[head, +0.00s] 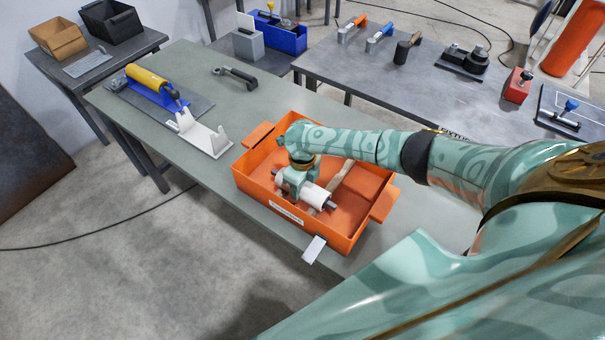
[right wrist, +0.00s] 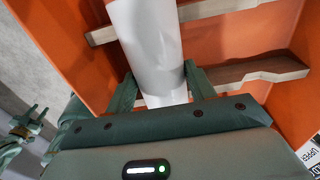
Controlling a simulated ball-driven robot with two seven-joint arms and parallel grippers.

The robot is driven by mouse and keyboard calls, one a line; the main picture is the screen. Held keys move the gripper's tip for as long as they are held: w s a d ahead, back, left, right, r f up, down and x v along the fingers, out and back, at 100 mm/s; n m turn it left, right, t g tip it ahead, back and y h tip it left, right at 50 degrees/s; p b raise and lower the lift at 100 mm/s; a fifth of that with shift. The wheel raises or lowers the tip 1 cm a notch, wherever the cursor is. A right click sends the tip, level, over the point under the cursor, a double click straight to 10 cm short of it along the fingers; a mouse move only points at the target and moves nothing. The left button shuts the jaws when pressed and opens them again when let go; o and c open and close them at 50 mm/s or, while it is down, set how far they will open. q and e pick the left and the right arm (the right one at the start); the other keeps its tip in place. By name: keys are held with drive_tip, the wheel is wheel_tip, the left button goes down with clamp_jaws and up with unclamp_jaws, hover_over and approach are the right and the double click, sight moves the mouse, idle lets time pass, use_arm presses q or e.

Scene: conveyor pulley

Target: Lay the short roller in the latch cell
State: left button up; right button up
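A white roller (head: 306,190) with dark shaft ends, which I take for the short roller, lies in an orange bin (head: 367,228) on the near table. My right gripper (head: 296,183) reaches down into the bin over it. In the right wrist view the roller (right wrist: 152,45) runs between the two fingers (right wrist: 163,87), which appear to press on both its sides. Whether it is lifted off the wooden supports is unclear. A white fixture with upright cradles (head: 204,135) stands left of the bin; I cannot tell whether it is the latch cell. A teal part, apparently my left gripper (right wrist: 30,122), shows at the left.
Notched wooden strips (right wrist: 245,73) cross the bin. Bin walls stand close around my right gripper. Tools stand on the dark table (head: 375,80) behind.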

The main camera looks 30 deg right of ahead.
drive_tip(key=shift+o, duration=0.7)
drive_tip(key=shift+r+p, duration=1.45)
drive_tip(key=shift+r, duration=0.3)
drive_tip(key=o, duration=0.5)
drive_tip(key=shift+o, duration=0.2)
drive_tip(key=shift+s+f, duration=0.1)
drive_tip(key=shift+s, duration=0.05)
drive_tip(key=shift+o, duration=0.9)
